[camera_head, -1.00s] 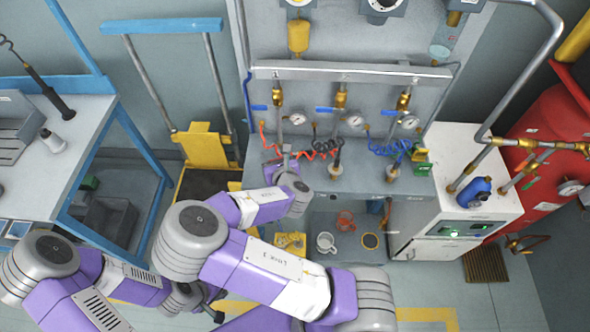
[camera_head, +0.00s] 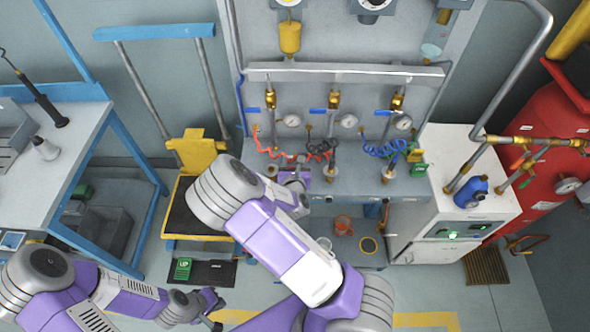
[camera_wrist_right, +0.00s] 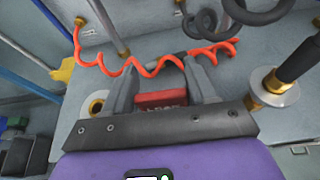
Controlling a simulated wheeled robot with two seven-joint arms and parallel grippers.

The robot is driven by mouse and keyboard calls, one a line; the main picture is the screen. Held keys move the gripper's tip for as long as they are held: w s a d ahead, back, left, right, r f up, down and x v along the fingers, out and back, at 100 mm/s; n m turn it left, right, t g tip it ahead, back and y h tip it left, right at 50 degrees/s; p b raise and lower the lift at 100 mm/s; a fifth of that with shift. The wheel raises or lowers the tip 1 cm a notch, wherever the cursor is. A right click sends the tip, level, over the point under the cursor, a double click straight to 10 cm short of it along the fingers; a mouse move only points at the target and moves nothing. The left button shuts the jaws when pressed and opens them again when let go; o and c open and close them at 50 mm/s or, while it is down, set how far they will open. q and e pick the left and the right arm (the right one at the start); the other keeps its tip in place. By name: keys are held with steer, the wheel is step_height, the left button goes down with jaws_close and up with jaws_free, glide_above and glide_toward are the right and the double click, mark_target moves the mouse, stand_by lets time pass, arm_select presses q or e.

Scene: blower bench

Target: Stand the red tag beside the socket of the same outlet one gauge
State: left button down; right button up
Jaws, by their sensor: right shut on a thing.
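The red tag (camera_wrist_right: 162,98) is between the fingers of my right gripper (camera_wrist_right: 163,90) in the right wrist view, its lettering too small to read. In the head view the right gripper (camera_head: 298,178) is over the bench's left part, mostly hidden by its own arm; the tag does not show there. A round socket (camera_wrist_right: 98,104) lies just left of the fingers, and another socket (camera_wrist_right: 272,88), with a dark handle in it, is to the right. Three gauges sit above: left (camera_head: 291,121), middle (camera_head: 348,121), right (camera_head: 403,122). My left gripper (camera_head: 215,308) is low over the floor, its jaws unclear.
A red coiled hose (camera_wrist_right: 150,58) hangs close behind the fingers. A black coil (camera_head: 321,149) and a blue coil (camera_head: 388,149) hang farther right. A green item (camera_head: 417,165) stands near the white cabinet (camera_head: 470,215). The bench front between sockets looks clear.

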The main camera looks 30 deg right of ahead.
steer(key=shift+f, duration=1.05)
steer(key=shift+f+b, duration=0.25)
steer(key=shift+b, duration=0.05)
steer(key=o, duration=0.8)
steer(key=shift+c, duration=0.2)
steer(key=shift+r, duration=0.2)
